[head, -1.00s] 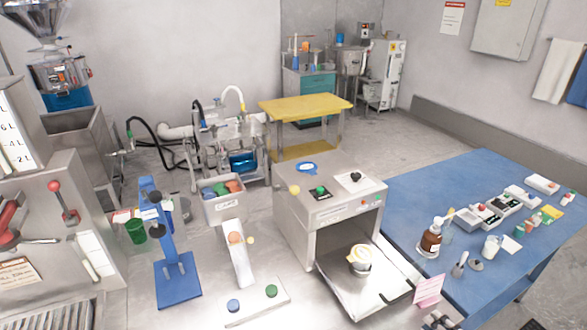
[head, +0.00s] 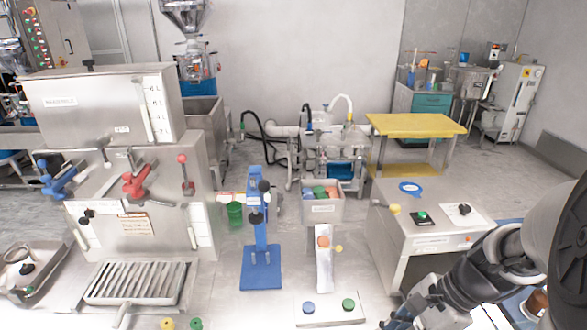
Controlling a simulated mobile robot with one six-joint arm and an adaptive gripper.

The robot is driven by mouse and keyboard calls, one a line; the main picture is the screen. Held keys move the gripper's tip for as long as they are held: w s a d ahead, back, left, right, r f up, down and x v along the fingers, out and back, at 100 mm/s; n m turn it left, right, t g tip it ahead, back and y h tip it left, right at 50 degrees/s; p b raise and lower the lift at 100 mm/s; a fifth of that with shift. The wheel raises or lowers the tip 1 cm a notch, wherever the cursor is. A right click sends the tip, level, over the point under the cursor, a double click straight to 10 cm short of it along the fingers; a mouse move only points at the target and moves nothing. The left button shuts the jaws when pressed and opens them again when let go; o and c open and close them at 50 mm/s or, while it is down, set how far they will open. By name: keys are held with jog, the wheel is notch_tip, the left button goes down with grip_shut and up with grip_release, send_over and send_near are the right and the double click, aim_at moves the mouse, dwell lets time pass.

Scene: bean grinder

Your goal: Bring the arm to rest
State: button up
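My arm reaches in from the right edge of the head view, dark grey and black, and slants down to the left. My gripper (head: 402,318) is at the bottom edge, low in front of the steel grinder box (head: 425,225). Its fingers are small and partly cut off, so I cannot tell whether it is open or shut, or whether it holds anything. My arm covers the lower right part of the box and most of the blue table (head: 510,222) behind it.
A blue press stand (head: 261,262) and a button plate (head: 330,309) stand left of my gripper. A bin of coloured pieces (head: 322,208) is behind the plate. A large steel machine (head: 130,190) with a drip grate (head: 138,283) fills the left. A yellow table (head: 417,125) is farther back.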

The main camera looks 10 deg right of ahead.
jog(key=s+a+r+n+t+h, duration=0.1)
jog(key=s+a+r+n+h, duration=0.1)
jog(key=a+r+n, duration=0.3)
jog(key=s+a+r+n+t+h, duration=0.2)
jog(key=a+r+n, duration=0.3)
jog(key=n, duration=0.9)
jog(key=shift+s+r+h, duration=0.7)
jog(key=shift+s+r, duration=0.1)
jog(key=shift+s, duration=0.05)
